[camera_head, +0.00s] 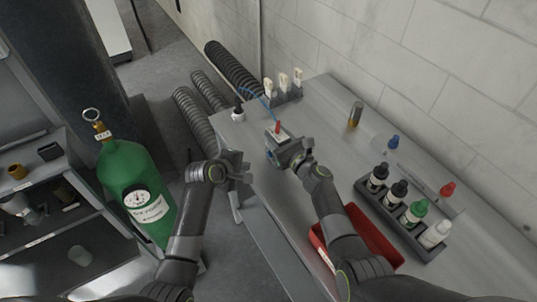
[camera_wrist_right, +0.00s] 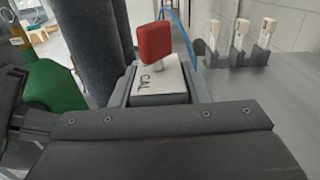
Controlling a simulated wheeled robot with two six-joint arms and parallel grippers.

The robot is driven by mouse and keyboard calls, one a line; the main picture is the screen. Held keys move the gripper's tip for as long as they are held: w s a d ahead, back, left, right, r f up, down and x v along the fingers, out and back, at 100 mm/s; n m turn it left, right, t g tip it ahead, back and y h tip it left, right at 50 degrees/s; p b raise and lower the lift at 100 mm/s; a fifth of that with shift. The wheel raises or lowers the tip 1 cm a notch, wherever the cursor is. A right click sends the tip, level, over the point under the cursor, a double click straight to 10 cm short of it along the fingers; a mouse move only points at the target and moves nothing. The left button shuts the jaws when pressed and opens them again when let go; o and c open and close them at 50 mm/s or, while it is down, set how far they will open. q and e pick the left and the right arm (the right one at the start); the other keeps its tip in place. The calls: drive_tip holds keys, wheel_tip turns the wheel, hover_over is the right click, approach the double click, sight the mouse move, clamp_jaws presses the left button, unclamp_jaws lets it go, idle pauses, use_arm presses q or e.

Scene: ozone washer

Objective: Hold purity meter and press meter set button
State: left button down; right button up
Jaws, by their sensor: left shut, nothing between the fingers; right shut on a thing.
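The purity meter, a small grey box (camera_head: 277,153) with a red knob on top (camera_head: 278,127), is at the far left part of the bench. My right gripper (camera_head: 294,152) is shut on it. In the right wrist view the meter shows its pale top marked "CAL" (camera_wrist_right: 160,80) and the red knob (camera_wrist_right: 155,41). I cannot make out which part is the set button. My left gripper (camera_head: 238,179) is shut and empty, just beyond the bench's left edge, left of and below the meter and apart from it.
A dark rack (camera_head: 404,222) with several bottles and a red tray (camera_head: 375,238) are on the right of the bench (camera_head: 340,110). A green cylinder (camera_head: 130,165) stands left.

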idle(0.4)
drive_tip(key=o, duration=1.3)
